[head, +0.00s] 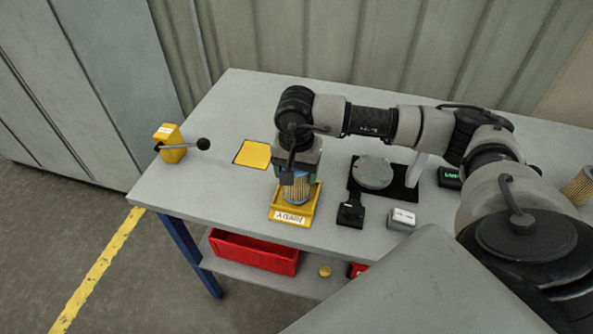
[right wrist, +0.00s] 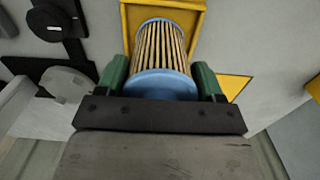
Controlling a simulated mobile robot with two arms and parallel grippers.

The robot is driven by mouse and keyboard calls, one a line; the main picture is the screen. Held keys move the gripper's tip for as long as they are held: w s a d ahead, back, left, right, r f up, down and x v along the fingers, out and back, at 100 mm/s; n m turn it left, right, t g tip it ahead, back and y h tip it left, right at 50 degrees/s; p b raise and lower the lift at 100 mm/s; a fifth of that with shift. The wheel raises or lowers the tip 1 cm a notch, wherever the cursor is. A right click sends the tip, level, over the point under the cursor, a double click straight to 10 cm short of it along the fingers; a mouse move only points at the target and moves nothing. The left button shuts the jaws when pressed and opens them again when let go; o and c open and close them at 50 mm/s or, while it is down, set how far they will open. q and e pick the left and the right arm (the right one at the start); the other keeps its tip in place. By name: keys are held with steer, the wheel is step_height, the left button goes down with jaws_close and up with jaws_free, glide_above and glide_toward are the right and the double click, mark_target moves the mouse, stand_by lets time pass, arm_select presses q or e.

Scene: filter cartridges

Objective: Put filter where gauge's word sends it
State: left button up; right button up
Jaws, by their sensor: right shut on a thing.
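A pleated tan filter with blue end caps (head: 297,190) is upright in my right gripper (head: 296,172). The right wrist view shows the filter (right wrist: 161,50) between the two green fingers (right wrist: 161,82), which are shut on it near its upper cap. Its lower end is over or in a yellow tray (head: 276,214); I cannot tell whether it touches the floor. A round grey dial on a black base (head: 374,172) stands to the right. A small black display (head: 449,180) shows green text, too small to read. My left gripper is not in view.
Another filter (head: 580,187) stands at the right edge. A yellow box with a lever (head: 172,143) is at the left table edge, near a flat yellow square (head: 252,154). A grey labelled block (head: 402,219) sits at the front. A red bin (head: 252,253) is on the lower shelf.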

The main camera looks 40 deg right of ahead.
steer(key=shift+f+b, duration=0.45)
steer(key=shift+b, duration=0.45)
stand_by(0.8)
stand_by(0.4)
steer(key=o, duration=1.1)
steer(key=shift+r, duration=0.15)
steer(key=shift+r+p, duration=0.5)
steer(key=shift+r, duration=0.4)
steer(key=shift+r+p, duration=1.55)
steer(key=shift+r, duration=1.7)
